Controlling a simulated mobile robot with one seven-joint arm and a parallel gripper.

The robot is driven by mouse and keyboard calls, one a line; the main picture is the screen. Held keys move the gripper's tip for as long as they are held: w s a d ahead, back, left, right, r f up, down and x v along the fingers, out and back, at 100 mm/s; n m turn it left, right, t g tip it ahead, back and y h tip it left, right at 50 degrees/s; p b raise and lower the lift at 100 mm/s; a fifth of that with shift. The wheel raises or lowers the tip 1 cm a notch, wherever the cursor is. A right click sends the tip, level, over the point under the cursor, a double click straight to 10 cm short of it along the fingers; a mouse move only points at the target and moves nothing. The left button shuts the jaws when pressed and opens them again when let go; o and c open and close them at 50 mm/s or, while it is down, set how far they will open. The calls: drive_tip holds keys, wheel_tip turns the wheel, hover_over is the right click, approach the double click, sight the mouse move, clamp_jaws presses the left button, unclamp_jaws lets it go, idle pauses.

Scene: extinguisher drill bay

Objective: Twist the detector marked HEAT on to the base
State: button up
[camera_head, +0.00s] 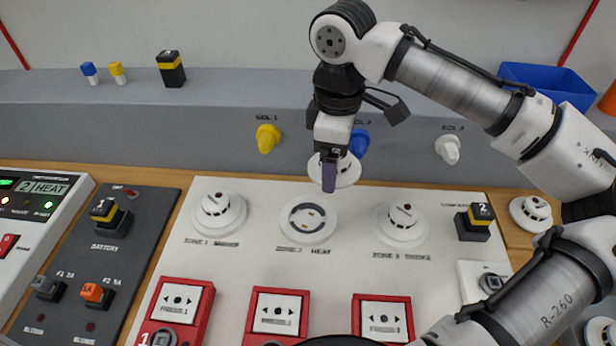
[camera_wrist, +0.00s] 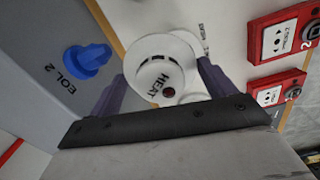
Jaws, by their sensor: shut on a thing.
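The white round detector marked HEAT (camera_wrist: 160,70) is between the fingers of my gripper (camera_wrist: 165,92) in the wrist view, its lettered face toward the camera. In the head view my gripper (camera_head: 329,172) is shut on this detector (camera_head: 347,172), which is partly hidden behind a finger. The detector is held above the panel, behind and to the right of the base. The empty base (camera_head: 307,219), a white ring with a grey inside, is on the white panel above the label ZONE 2 HEAT. In the wrist view, the held detector covers part of the base.
Smoke detectors stand at zone 1 (camera_head: 218,210) and zone 3 (camera_head: 401,222), either side of the base. Red call points (camera_head: 277,314) line the front. EOL plugs in yellow (camera_head: 267,138), blue (camera_head: 361,142) and white (camera_head: 448,149) stick out of the grey wall behind.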

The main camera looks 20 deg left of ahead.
sight(315, 172)
drive_tip(key=a+f+n, duration=0.1)
drive_tip(key=n, duration=0.1)
drive_tip(key=s+a+f+n, duration=0.1)
drive_tip(key=n, duration=0.2)
drive_tip(key=s+a+f+n, duration=0.1)
drive_tip(key=n, duration=0.2)
drive_tip(key=f+n+b, duration=0.1)
drive_tip(key=f, duration=0.1)
drive_tip(key=f+n+b, duration=0.1)
drive_tip(key=f+b, duration=0.1)
drive_tip(key=s+f+n+b, duration=0.1)
drive_tip(key=f+b, duration=0.1)
drive_tip(key=shift+a+f+n, duration=0.3)
drive_tip(key=shift+a+f, duration=0.05)
drive_tip(key=shift+a, duration=0.05)
drive_tip(key=shift+p, duration=1)
idle(1.5)
drive_tip(key=shift+f+b, duration=0.4)
drive_tip(key=shift+f, duration=0.4)
idle(0.7)
drive_tip(key=shift+r, duration=0.1)
drive_tip(key=shift+m+p, duration=0.5)
drive_tip(key=shift+m, duration=0.6)
